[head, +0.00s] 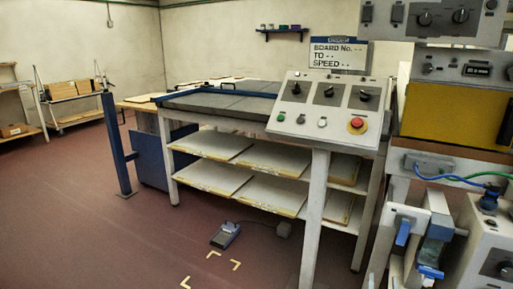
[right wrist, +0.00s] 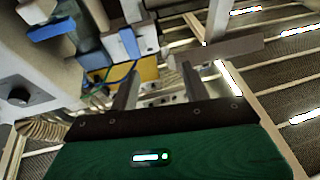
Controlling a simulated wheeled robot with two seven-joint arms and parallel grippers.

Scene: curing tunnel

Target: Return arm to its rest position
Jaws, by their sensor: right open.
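My right gripper (right wrist: 160,88) shows in the right wrist view, with its two dark fingers apart. I see nothing held between the fingers. Behind them are a yellow surface (right wrist: 148,73) and machine parts, at a distance I cannot tell. My green wrist housing (right wrist: 165,155) fills the bottom of that view. I cannot make out either gripper clearly in the head view. My left gripper does not show in any view.
A control panel (head: 325,109) with a red button stands at the centre. Blue-handled fittings (head: 403,232) and a yellow-fronted machine (head: 450,113) crowd the right. A shelved table (head: 225,105) stands behind. The floor (head: 75,215) at left is open.

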